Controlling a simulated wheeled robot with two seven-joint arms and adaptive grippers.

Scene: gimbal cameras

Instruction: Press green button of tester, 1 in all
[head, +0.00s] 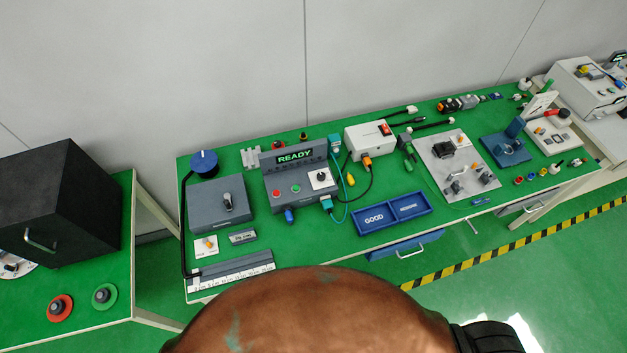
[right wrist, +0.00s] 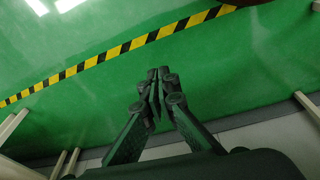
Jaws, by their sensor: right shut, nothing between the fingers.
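The tester (head: 290,181) is a dark grey box on the green-topped table in the head view. Its raised screen (head: 295,156) reads READY. On its panel are a red button (head: 277,194), a green button (head: 296,188) to the right of it, and a black knob on a white plate (head: 321,177). My right gripper (right wrist: 158,92) shows in the right wrist view, shut and empty, over the green floor and apart from the tester. My left gripper is not in view.
A grey box (head: 219,204) stands left of the tester and a blue GOOD tray (head: 392,213) lies to its right. A white power box (head: 369,140) with cables is behind the tray. A yellow-black floor stripe (head: 480,257) runs along the table front.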

